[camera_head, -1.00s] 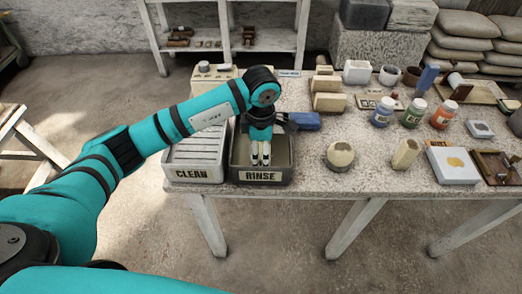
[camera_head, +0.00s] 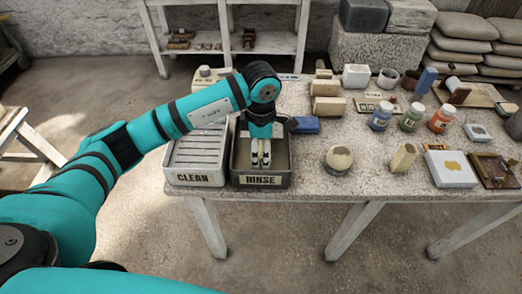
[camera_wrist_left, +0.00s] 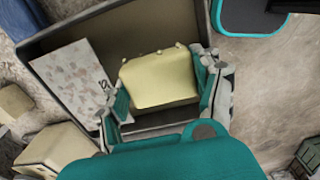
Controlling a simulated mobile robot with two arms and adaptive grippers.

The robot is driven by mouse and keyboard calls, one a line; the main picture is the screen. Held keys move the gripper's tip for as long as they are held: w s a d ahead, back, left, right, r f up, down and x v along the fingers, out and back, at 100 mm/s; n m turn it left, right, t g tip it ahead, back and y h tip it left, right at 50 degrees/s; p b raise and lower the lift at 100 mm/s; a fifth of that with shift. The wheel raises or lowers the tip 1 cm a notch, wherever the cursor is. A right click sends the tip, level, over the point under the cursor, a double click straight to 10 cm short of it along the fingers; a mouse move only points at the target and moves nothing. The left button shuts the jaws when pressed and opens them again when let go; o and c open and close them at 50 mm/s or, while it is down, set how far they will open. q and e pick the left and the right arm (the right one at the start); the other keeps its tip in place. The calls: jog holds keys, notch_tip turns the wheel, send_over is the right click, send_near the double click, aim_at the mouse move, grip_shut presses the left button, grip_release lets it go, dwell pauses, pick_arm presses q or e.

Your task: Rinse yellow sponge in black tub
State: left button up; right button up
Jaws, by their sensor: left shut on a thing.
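The black tub (camera_head: 283,178), labelled RINSE, stands at the table's front left edge. My left gripper (camera_head: 260,163) points down inside it, coming from above. The yellow sponge (camera_wrist_left: 158,78) shows in the left wrist view as a pale yellow block between the two fingers. The left gripper is shut on it, inside the tub walls. In the head view the fingers and wrist largely hide the sponge. The depth of any water in the tub cannot be told. My right gripper is not in view.
A pale ribbed tray (camera_head: 196,152) labelled CLEAN adjoins the tub on the left. Table between tub and sphere is clear.

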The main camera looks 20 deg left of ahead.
pick_arm(q)
jog(key=shift+r+p, duration=0.85)
jog(key=shift+r, duration=1.3)
